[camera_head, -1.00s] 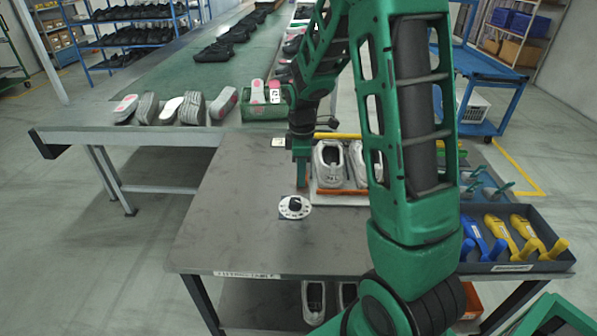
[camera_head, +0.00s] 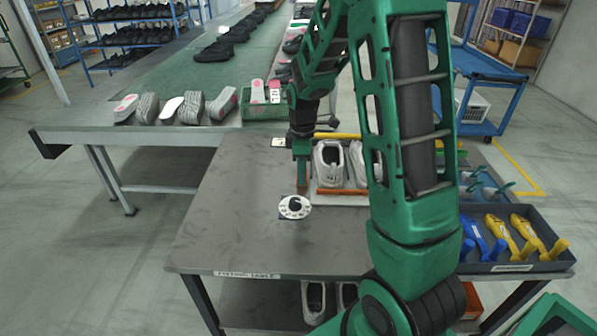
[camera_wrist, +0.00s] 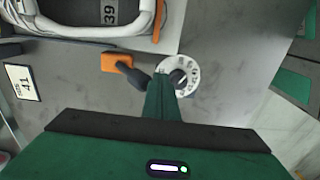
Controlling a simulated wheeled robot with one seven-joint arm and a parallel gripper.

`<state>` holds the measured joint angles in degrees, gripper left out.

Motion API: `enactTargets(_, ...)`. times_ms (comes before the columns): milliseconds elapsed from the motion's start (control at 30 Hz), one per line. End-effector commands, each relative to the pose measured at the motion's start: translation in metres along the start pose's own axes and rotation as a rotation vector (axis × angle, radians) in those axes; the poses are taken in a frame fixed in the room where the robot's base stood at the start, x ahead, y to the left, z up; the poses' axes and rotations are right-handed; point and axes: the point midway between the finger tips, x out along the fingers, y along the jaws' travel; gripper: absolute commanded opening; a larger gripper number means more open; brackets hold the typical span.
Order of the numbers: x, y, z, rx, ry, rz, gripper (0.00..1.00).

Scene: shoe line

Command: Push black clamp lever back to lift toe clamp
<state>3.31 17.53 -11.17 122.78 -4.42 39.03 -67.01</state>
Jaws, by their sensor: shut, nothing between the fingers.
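My gripper (camera_head: 301,166) points down beside the left end of the shoe tray (camera_head: 345,199). In the wrist view its green fingers (camera_wrist: 165,84) are shut and hold nothing. An orange block (camera_wrist: 117,63) with a dark arm (camera_wrist: 138,77) lies just left of the fingertips. The dark arm reaches the fingers or passes close by; contact is unclear. I cannot tell for certain whether this is the black clamp lever and toe clamp. A white round dial (camera_wrist: 178,75) with a dark part on it lies right of the fingers. The dial also shows in the head view (camera_head: 294,209).
Grey-white shoes (camera_head: 329,165) stand in the tray. A dark bin (camera_head: 513,259) with blue and yellow tools is at the right. Loose soles (camera_head: 147,107) and a green crate (camera_head: 262,110) lie on the conveyor behind. The table's left front is clear.

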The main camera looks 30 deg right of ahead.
Motion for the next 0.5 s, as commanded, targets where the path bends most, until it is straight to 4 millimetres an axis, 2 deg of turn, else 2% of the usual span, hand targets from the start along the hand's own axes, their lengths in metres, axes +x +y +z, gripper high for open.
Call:
enactTargets(300, -0.001, -0.011, 0.0, -0.002, 0.001, -0.002, 0.0)
enactTargets(500, -0.013, -0.011, -0.001, -0.002, 0.001, -0.002, 0.0)
